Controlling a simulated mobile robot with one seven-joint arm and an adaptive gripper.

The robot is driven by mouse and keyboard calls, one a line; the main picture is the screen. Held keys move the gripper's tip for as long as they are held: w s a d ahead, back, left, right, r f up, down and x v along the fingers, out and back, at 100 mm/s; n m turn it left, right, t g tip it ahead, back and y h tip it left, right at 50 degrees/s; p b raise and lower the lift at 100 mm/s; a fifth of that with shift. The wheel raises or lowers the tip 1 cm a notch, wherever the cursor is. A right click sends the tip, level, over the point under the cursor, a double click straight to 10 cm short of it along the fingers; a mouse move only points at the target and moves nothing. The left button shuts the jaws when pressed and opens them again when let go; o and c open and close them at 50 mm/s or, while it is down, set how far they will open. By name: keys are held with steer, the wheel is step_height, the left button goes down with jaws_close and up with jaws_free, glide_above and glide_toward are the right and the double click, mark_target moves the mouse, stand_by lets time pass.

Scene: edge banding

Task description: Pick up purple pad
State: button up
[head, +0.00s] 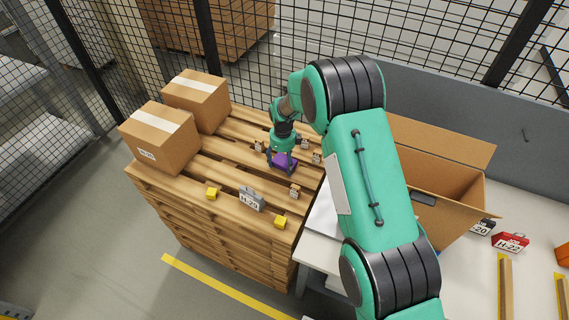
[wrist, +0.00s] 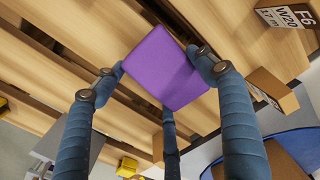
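The purple pad (head: 285,163) is at the stacked wooden pallets, under my gripper (head: 283,160) in the head view. In the wrist view the purple pad (wrist: 166,68) sits between my blue fingers, with fingertips against its left and right sides and another finger at its lower edge. My gripper (wrist: 160,80) appears shut on the pad. The pad looks tilted in the wrist view. I cannot tell whether it rests on the slats or is slightly above them.
Two cardboard boxes (head: 160,139) stand on the pallet's left. Small blocks, including a yellow one (head: 211,193), and a grey H-20 item (head: 251,198) lie around the pad. An open carton (head: 440,165) stands on the white table at right. Wire fencing (head: 420,40) runs behind.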

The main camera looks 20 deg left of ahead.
mark_target(283, 162)
stand_by(0.4)
steer(key=shift+r, duration=5)
